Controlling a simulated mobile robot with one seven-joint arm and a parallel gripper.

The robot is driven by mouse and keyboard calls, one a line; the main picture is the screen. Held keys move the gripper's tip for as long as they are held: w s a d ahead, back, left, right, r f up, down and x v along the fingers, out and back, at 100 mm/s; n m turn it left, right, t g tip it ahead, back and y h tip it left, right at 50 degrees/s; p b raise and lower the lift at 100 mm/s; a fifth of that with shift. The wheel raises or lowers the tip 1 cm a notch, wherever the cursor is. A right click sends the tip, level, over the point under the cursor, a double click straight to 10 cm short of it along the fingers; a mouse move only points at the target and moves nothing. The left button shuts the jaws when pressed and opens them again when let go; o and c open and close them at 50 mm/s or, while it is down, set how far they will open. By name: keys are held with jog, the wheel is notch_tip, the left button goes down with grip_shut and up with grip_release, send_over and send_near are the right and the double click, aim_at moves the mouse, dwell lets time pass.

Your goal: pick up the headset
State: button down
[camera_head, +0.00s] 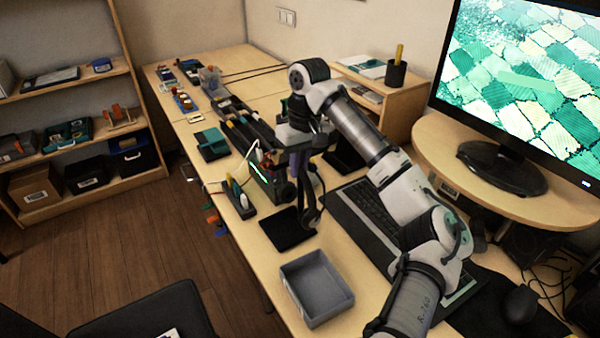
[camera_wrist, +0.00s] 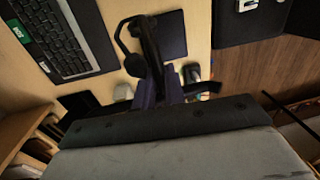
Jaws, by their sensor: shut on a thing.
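The black headset (camera_head: 310,208) hangs below my gripper (camera_head: 303,165) in the head view, beside the keyboard and near a dark flat pad on the desk. In the wrist view, the headset (camera_wrist: 148,42) shows its curved band and round ear cups, with the band end at the fingertips. My gripper (camera_wrist: 160,92) is shut on the headset. The grip point is partly hidden by the fingers. I cannot tell for sure whether the headset clears the desk.
A grey empty bin (camera_head: 318,292) stands at the desk's front. A black keyboard (camera_head: 368,218) lies to the right, and a dark pad (camera_head: 286,232) lies near the left edge. Tool trays (camera_head: 246,128) crowd the back. A monitor (camera_head: 520,85) stands at right.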

jog(key=s+a+b, duration=0.3)
jog(key=s+a, duration=0.7)
jog(key=a, duration=0.5)
jog(key=shift+d+f, duration=0.1)
jog(key=w+d+r+p, duration=0.2)
jog(key=d+r+p, duration=0.1)
jog(key=r+p, duration=0.3)
jog(key=w+d+f+b, duration=0.2)
jog(key=w+d, duration=0.4)
jog(key=d, duration=0.3)
jog(key=shift+d+f+g+y+b, duration=0.2)
jog(key=shift+f+g+y+b, duration=0.1)
jog(key=shift+y+b, duration=0.1)
dwell(0.8)
jog(key=shift+f, duration=0.1)
dwell(0.6)
